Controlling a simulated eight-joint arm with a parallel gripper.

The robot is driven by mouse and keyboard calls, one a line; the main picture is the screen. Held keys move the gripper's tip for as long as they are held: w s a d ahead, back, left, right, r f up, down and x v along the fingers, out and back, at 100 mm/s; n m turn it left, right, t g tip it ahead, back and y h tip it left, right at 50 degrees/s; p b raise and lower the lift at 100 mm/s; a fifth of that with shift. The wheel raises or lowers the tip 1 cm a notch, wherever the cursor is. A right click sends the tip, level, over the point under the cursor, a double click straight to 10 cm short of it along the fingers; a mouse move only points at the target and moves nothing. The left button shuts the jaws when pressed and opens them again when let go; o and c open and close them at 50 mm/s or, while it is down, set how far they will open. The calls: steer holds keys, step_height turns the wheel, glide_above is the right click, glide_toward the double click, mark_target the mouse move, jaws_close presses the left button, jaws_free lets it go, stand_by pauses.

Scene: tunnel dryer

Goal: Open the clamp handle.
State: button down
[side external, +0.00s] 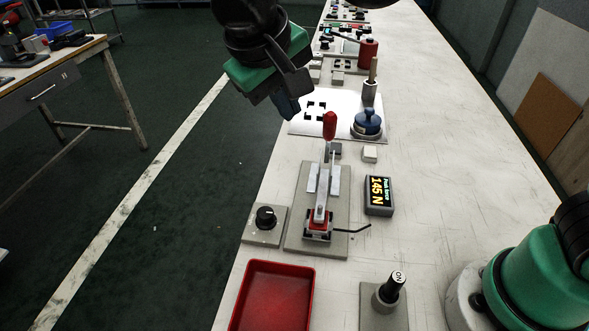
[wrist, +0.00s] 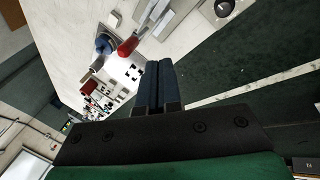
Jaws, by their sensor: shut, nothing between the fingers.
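The clamp handle (side external: 330,126) has a red grip and stands up from a metal toggle clamp (side external: 320,208) on a grey base plate (side external: 298,232). The red grip also shows near the top of the wrist view (wrist: 128,46). My gripper (side external: 291,113) is shut and empty, above and left of the handle in the side view, apart from it. In the wrist view its two dark fingers (wrist: 158,75) lie side by side, with the red grip to their upper left.
A display (side external: 378,196) reading 145 N is right of the clamp. A black knob (side external: 265,217) sits left of it, and a red tray (side external: 272,300) in front. A blue round object (side external: 367,122) and wooden-handled tool (side external: 371,80) stand behind.

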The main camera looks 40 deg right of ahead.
steer(key=shift+a, duration=0.2)
glide_toward(328, 140)
steer(key=shift+a+x, duration=0.45)
steer(key=shift+x, duration=2.05)
steer(key=shift+w+f, duration=0.1)
steer(key=shift+f, duration=0.05)
